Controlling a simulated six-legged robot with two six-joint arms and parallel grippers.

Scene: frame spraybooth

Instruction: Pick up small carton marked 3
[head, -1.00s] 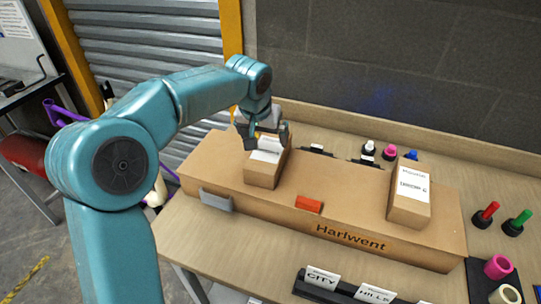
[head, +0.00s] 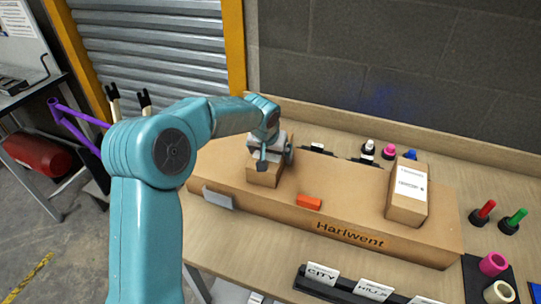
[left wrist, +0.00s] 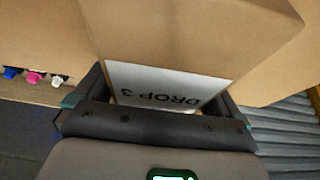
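The small carton (head: 264,177) stands on the left part of the long brown carton (head: 320,208) lettered Hariwent. In the left wrist view its white label (left wrist: 160,88) reads DROP 3, upside down. My left gripper (head: 275,160) is down at the top of this small carton. Its fingers are spread, one on each side of the label in the left wrist view; I see no clear grip, and contact with the sides cannot be told. The gripper hides much of the carton's top in the head view. My right gripper is not in view.
Another labelled carton (head: 407,195) stands on the long carton's right end. An orange block (head: 309,201) lies between them, and a grey plate (head: 217,198) is at the front left. Coloured pegs (head: 483,212) and a sign rack (head: 345,286) are on the bench.

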